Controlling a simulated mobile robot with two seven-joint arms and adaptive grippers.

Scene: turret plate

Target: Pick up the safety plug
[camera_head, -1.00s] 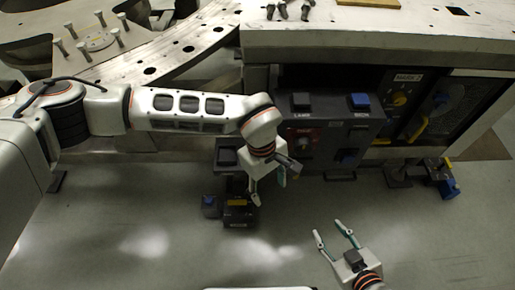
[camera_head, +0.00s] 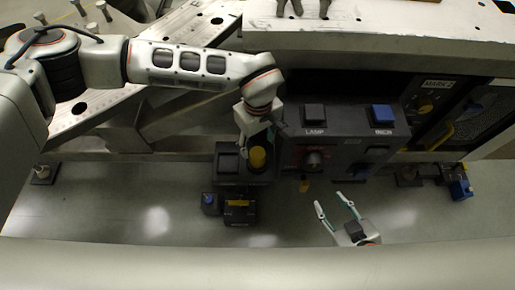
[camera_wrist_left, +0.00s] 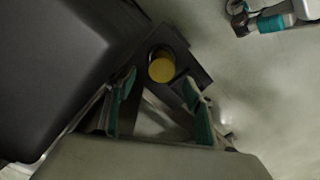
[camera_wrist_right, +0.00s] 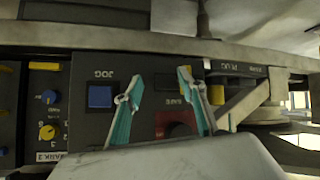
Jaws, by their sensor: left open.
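A round yellow-topped plug (camera_head: 258,158), which I take for the safety plug, stands in a dark holder (camera_head: 228,163) left of the control panel. It also shows in the left wrist view (camera_wrist_left: 161,68), just beyond and between the fingertips. My left gripper (camera_head: 258,132) is open and empty, pointing down close above the plug; whether it touches cannot be told. In the left wrist view its teal-padded fingers are spread (camera_wrist_left: 160,82). My right gripper (camera_head: 334,203) is open and empty over the floor, in front of the panel. It also shows in the right wrist view (camera_wrist_right: 160,82).
The control panel (camera_head: 345,140) has a black LAMP button (camera_head: 314,114), a blue button (camera_head: 382,115) and a knob (camera_head: 313,160). A small box with a yellow mark (camera_head: 240,212) sits below the holder. A metal bench (camera_head: 370,40) overhangs behind.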

